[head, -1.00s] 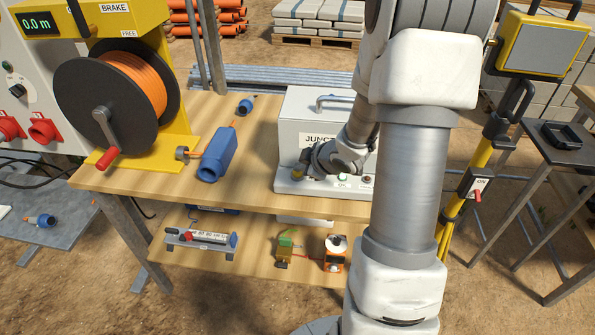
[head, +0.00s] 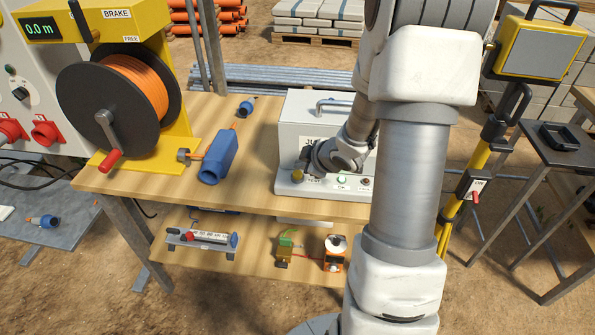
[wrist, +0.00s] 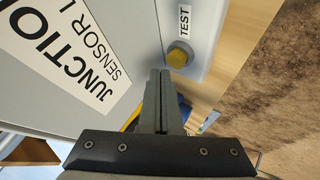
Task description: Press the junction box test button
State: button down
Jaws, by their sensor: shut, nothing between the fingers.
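The junction box (head: 313,112) is a pale grey box with a handle on its door, standing on the wooden table. Its front ledge carries a yellow test button (head: 298,175) at the left end, partly shadowed by my gripper. In the wrist view the yellow button (wrist: 179,55) sits on the ledge beside the TEST label (wrist: 185,19). My gripper (wrist: 160,75) is shut and empty, its fingertips close to the button's lower left edge in the picture. I cannot tell whether they touch it. In the head view my gripper (head: 308,162) is just above the button.
Right of the test button, the ledge has a green button (head: 342,180) and a dark one (head: 365,182). A blue connector (head: 218,157) lies on the table left of the box. The cable reel (head: 120,105) stands at the far left. Bare table lies between connector and box.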

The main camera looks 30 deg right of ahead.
aim_at(301, 181)
jog(key=shift+r, duration=0.15)
notch_tip(301, 181, up, 5)
jog(key=p, duration=0.5)
dwell(0.5)
